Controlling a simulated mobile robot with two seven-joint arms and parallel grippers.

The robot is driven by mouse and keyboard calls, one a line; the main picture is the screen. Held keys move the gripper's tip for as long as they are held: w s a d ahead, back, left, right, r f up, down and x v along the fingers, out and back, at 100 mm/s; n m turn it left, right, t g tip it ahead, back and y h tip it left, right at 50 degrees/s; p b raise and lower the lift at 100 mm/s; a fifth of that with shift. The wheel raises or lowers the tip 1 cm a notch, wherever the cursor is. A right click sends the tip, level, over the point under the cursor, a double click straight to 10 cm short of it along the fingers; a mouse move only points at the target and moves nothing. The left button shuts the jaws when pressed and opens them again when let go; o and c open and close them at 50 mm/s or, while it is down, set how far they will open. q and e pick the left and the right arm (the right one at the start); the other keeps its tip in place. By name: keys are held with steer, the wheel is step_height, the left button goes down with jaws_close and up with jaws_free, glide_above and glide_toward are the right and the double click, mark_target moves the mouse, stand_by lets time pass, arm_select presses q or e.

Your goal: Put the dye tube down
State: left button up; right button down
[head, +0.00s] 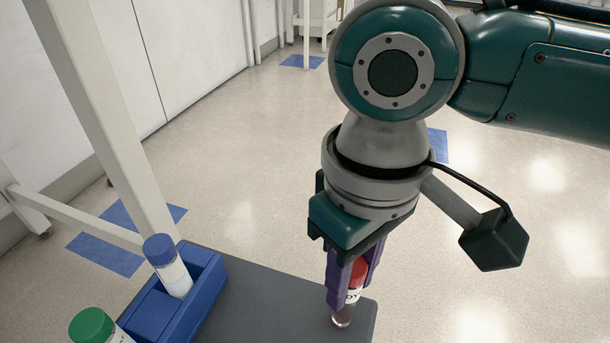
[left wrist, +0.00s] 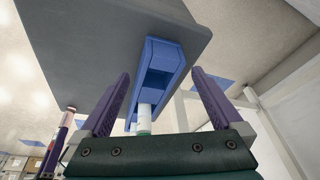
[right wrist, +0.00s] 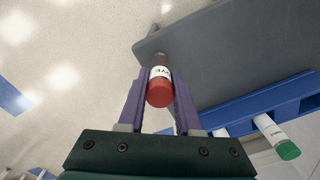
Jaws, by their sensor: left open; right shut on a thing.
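The dye tube (head: 355,282) has a red cap, a white label and dark reddish contents. My right gripper (head: 350,295) is shut on it and holds it roughly upright over the right end of the dark grey tabletop (head: 270,305). I cannot tell whether its bottom touches the surface. In the right wrist view the tube (right wrist: 160,88) sits between the purple fingers (right wrist: 158,95), cap toward the camera. My left gripper (left wrist: 163,85) shows only in its wrist view, open, with nothing gripped; the blue rack shows beyond its fingers.
A blue rack (head: 152,312) stands on the tabletop left of the dye tube. A blue-capped tube (head: 167,264) leans in it. A green-capped tube (head: 93,327) is at the lower left. Bare tabletop lies between rack and dye tube. A white frame post (head: 110,110) rises behind.

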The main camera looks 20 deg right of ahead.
steer(key=c, duration=0.6)
jaws_free()
steer(key=r+p, duration=0.2)
steer(key=r, duration=0.2)
steer(key=r+p, duration=0.3)
steer(key=r, duration=0.1)
steer(key=r+p, duration=0.3)
steer(key=r, duration=0.1)
steer(key=shift+s+a, duration=0.25)
steer(key=shift+a, duration=0.1)
steer(key=s+a+f+t+y, duration=0.2)
steer(key=s+a+y, duration=0.2)
steer(key=s+a, duration=0.1)
arm_select(q)
step_height(320, 180, up, 8)
arm_select(e)
steer(key=s+d+m+h, duration=0.1)
steer(key=s+d+h, duration=0.1)
steer(key=d, duration=0.5)
steer(key=s+d+f+m+t+h, duration=0.1)
steer(key=s+d, duration=0.4)
steer(key=d, duration=0.2)
steer(key=shift+m+t+h, duration=0.3)
steer(key=shift+m+h, duration=0.1)
